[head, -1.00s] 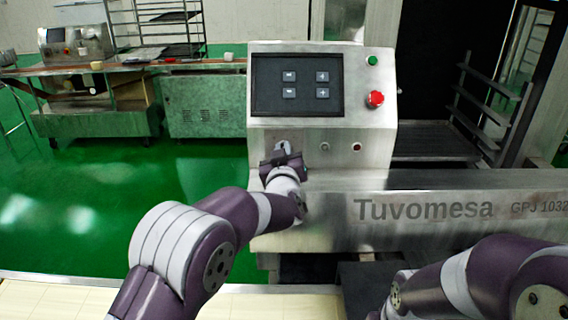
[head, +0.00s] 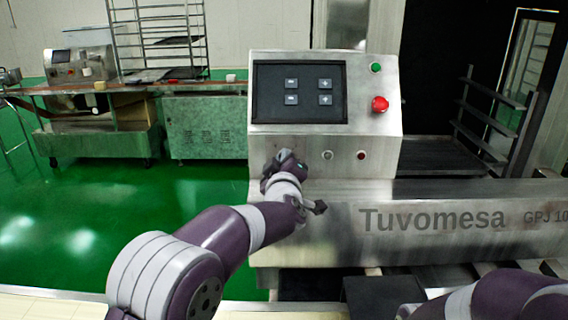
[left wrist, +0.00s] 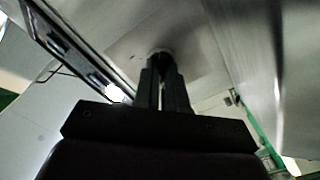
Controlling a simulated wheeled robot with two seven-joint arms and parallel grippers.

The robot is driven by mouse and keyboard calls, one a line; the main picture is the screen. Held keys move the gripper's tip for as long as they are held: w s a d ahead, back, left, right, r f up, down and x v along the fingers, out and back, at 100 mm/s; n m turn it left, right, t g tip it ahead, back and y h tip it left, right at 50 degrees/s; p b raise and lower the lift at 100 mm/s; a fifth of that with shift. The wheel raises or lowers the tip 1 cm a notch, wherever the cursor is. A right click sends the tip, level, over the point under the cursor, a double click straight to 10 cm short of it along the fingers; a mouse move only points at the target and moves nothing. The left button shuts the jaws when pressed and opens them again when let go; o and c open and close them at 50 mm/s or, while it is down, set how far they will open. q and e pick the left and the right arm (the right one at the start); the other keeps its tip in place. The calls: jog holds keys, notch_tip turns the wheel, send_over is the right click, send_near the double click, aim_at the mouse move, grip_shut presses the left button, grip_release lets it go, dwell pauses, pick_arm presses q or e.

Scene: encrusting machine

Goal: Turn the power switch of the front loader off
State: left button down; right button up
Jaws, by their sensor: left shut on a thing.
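The front loader (head: 325,180) is a steel machine marked "Tuvomesa", with a sloped control panel. My left gripper (head: 284,158) is at the lower left of this panel in the head view and hides the power switch there. In the left wrist view my left gripper (left wrist: 163,82) has its two fingers close together, shut on the switch (left wrist: 161,56). A round base of the switch shows just past the fingertips, against the steel face. The switch's exact angle is hidden. My right arm shows at the bottom right of the head view, but its gripper does not show.
A dark screen with several buttons (head: 300,92) sits above my left gripper. A red knob (head: 380,104) and a green button (head: 376,68) are to its right. Two small round controls (head: 327,155) (head: 361,155) sit close beside my gripper. Green floor lies open to the left.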

dwell(0.3)
pick_arm(q)
jog(key=c, duration=1.2)
grip_release()
jog(key=s+b, duration=0.1)
jog(key=s, duration=1.1)
jog(key=shift+s, duration=0.35)
jog(key=shift+f, duration=0.15)
